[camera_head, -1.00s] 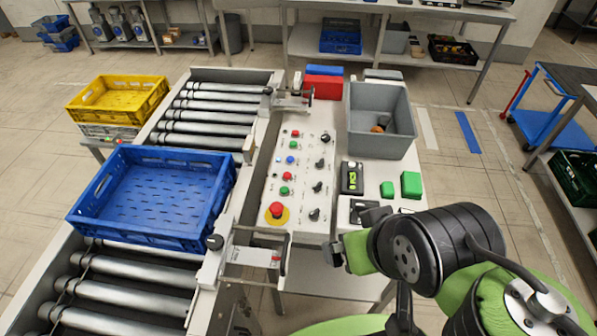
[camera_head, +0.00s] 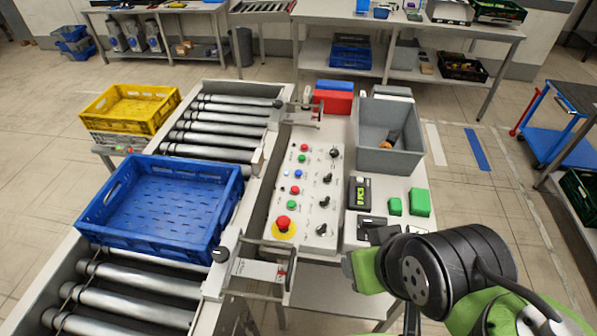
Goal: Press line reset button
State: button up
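The control panel (camera_head: 311,195) is a light sloped board beside the roller conveyor. Its left column holds round buttons: a red button (camera_head: 304,147), a green button (camera_head: 301,158), a blue button (camera_head: 298,173), a lower red button (camera_head: 294,190) and a lower green button (camera_head: 291,204). A red mushroom button (camera_head: 283,222) on a yellow disc is at the bottom. Labels are too small to read, so I cannot tell which is line reset. My gripper (camera_head: 346,266) is right of the panel's near end, apart from the buttons. My arm partly hides it; its opening is unclear.
A blue crate (camera_head: 232,190) sits on the conveyor rollers (camera_head: 140,300). A metal bracket (camera_head: 260,270) stands near the panel's front. Right of the panel are a grey bin (camera_head: 392,165), a dark device (camera_head: 359,192) and green blocks (camera_head: 419,202). A yellow crate (camera_head: 130,125) is at left.

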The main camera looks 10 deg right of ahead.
grip_shut()
dwell(1.3)
